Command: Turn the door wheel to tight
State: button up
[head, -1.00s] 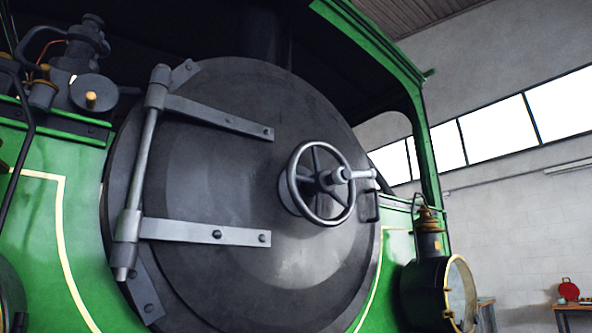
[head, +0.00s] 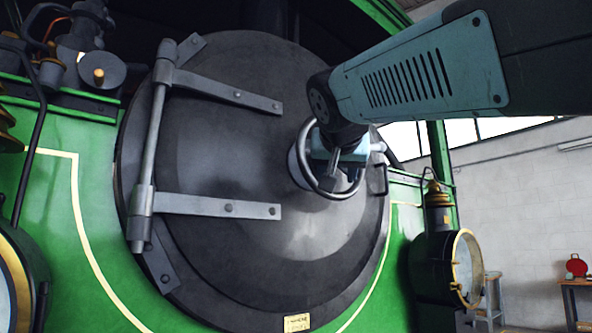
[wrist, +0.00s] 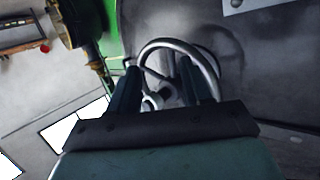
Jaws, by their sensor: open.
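The grey spoked door wheel (head: 324,193) is on the right part of the round dark door (head: 225,150) in the head view. My gripper (head: 344,178) is in front of the wheel and hides its upper right part and most of its hub. The door lies flat against the green front.
Long hinge straps (head: 210,207) and a hinge rod (head: 153,140) run along the door's left side. A brass-rimmed lamp (head: 466,265) projects at the lower right. A small handle (head: 379,180) is just right of the wheel. A table with a red object (head: 576,266) stands far right.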

aim_at(305, 129)
jog(key=a+r+t+y, duration=0.1)
jog(key=a+r+t, duration=0.35)
jog(key=r, duration=0.85)
jog(key=shift+m+g, duration=0.3)
jog(key=shift+g, duration=0.45)
jog(key=w, duration=0.8)
jog(key=w+a, duration=0.1)
jog(key=w, duration=0.3)
jog(key=shift+w, duration=0.4)
grip_shut()
jog(key=shift+s+d, duration=0.1)
